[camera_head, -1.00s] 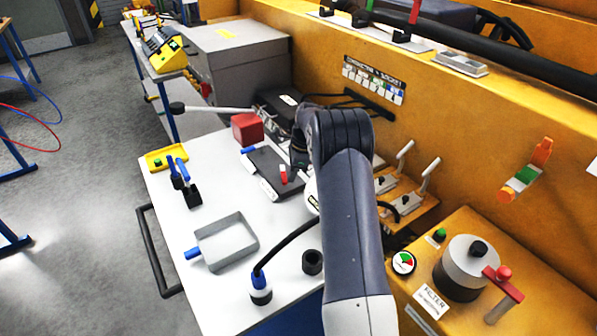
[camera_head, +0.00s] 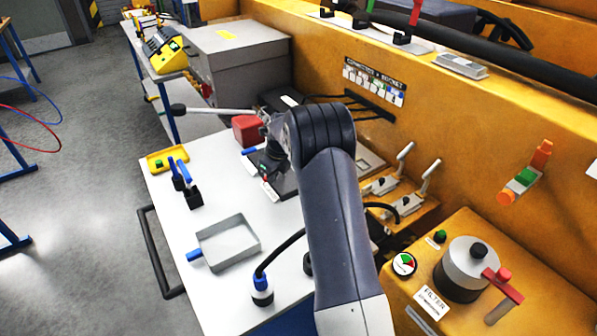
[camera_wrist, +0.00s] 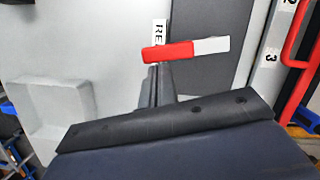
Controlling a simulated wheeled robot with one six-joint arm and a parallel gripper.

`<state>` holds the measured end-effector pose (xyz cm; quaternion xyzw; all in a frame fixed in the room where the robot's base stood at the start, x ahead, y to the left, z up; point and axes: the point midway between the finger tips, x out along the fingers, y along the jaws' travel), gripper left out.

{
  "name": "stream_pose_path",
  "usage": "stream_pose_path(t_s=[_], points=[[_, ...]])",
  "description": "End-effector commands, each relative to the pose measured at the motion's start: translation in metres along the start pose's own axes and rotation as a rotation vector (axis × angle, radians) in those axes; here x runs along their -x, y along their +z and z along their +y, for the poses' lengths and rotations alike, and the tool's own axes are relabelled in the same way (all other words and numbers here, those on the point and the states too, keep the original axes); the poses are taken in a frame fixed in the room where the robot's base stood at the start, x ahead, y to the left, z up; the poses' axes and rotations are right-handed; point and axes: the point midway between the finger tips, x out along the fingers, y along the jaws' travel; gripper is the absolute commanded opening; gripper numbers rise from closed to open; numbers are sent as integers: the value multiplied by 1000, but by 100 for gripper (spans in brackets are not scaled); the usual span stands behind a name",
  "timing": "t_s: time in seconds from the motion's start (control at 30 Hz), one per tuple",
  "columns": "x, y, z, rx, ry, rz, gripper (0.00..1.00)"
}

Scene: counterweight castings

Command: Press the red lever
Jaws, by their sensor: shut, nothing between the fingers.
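In the wrist view, a short red lever (camera_wrist: 168,53) with a white end lies across the picture, over the edge between a pale surface and a dark plate. A white label (camera_wrist: 159,32) with partly visible letters, "RE", is behind it. My gripper (camera_wrist: 157,76) is shut and empty; its dark fingertips are close below the lever in the picture. I cannot tell whether they touch it. In the head view, my wrist and arm cover much of the dark plate (camera_head: 286,186), and the lever is hard to make out.
A red block (camera_head: 246,130) and a long-handled bar (camera_head: 220,110) are near my wrist. A grey tray (camera_head: 228,242), blue-handled clamps (camera_head: 184,175) and a yellow tray (camera_head: 166,158) share the white table. White toggles (camera_head: 404,152) and a filter housing (camera_head: 466,268) stand right of my arm.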

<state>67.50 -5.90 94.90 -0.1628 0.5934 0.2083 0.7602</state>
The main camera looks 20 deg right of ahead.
Motion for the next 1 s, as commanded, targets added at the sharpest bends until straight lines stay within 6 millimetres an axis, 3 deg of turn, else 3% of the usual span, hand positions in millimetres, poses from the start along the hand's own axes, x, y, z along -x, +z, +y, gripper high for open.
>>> stream_pose_path(t_s=[1.0], points=[[-2,11,1,2,1,-2,0]])
